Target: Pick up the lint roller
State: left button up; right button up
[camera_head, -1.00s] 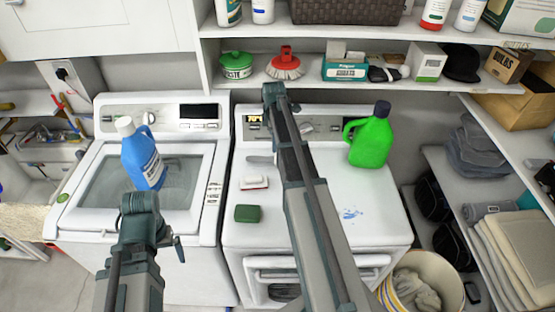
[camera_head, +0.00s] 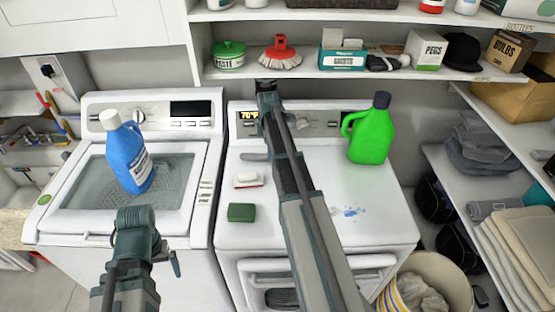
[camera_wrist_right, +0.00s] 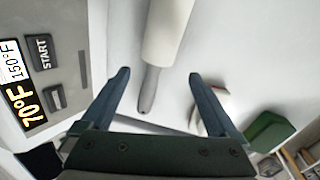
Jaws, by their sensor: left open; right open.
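The lint roller (camera_wrist_right: 165,35) has a white roll and a grey handle in the right wrist view. It lies on the white top of the right-hand machine (camera_head: 350,225). In the head view only its grey handle (camera_head: 253,157) shows; my right arm hides the rest. My right gripper (camera_wrist_right: 159,76) is open and empty in the wrist view, its fingertips on either side of the handle's end. I cannot tell its height above the handle. My left gripper (camera_head: 176,263) is small and partly hidden beside my left arm, low in front of the left washer, with nothing seen in it.
A white-and-red brush (camera_head: 248,180) and a green sponge (camera_head: 241,212) lie near the roller. A green jug (camera_head: 372,135) stands at the back right of the machine. A blue bottle (camera_head: 127,155) stands on the left washer. A loaded shelf (camera_head: 300,75) runs above the machines.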

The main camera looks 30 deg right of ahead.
jog(key=f+b, duration=0.3)
jog(key=w+f+b, duration=0.1)
jog(key=f, duration=0.1)
jog(key=shift+d+b, duration=0.3)
jog(key=shift+d, duration=0.05)
jog(key=shift+s, duration=0.1)
jog(key=c, duration=1.5)
jog(key=shift+o, duration=0.2)
jog(key=shift+r, duration=0.1)
jog(key=shift+r+p, duration=0.2)
jog(key=shift+p, duration=0.15)
jog(key=shift+r+p, duration=0.75)
jog(key=shift+s+a+r+p, duration=0.15)
jog(key=shift+s+r+p, duration=0.05)
jog(key=shift+r+p, duration=0.3)
jog(key=shift+s+a+r+p, duration=0.1)
jog(key=shift+s+r+p, duration=0.05)
jog(key=shift+r+p, duration=0.35)
jog(key=s+a, duration=0.2)
jog(key=s, duration=0.2)
jog(key=s+a, duration=0.3)
jog(key=s, duration=0.1)
jog(key=s+a+r+p, duration=0.1)
jog(key=s+a, duration=0.2)
jog(key=s, duration=0.2)
